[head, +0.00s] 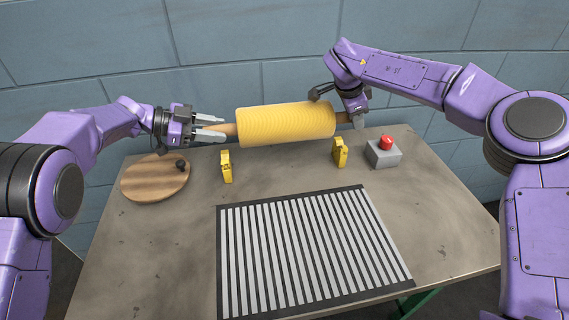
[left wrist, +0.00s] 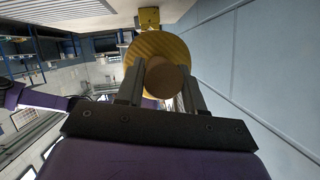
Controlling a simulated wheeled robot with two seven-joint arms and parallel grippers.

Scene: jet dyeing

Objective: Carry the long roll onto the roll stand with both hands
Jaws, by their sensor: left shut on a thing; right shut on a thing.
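The long yellow roll (head: 286,124) is held roughly level at the back of the table, with a brown core end sticking out on each side. My left gripper (head: 212,131) is shut on the left core end. In the left wrist view the brown core end (left wrist: 166,80) sits between the fingers of that gripper (left wrist: 155,92), with the yellow roll (left wrist: 140,50) behind it. My right gripper (head: 355,116) is shut on the right core end, which it partly hides. The roll stand shows as two yellow uprights, left (head: 226,166) and right (head: 340,152), in front of and below the roll.
A round wooden board (head: 150,182) with a small dark knob lies at the left. A grey box with a red button (head: 386,143) stands right of the right upright. A black-and-white striped panel (head: 310,250) covers the table's front middle. A blue wall (head: 220,70) rises behind.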

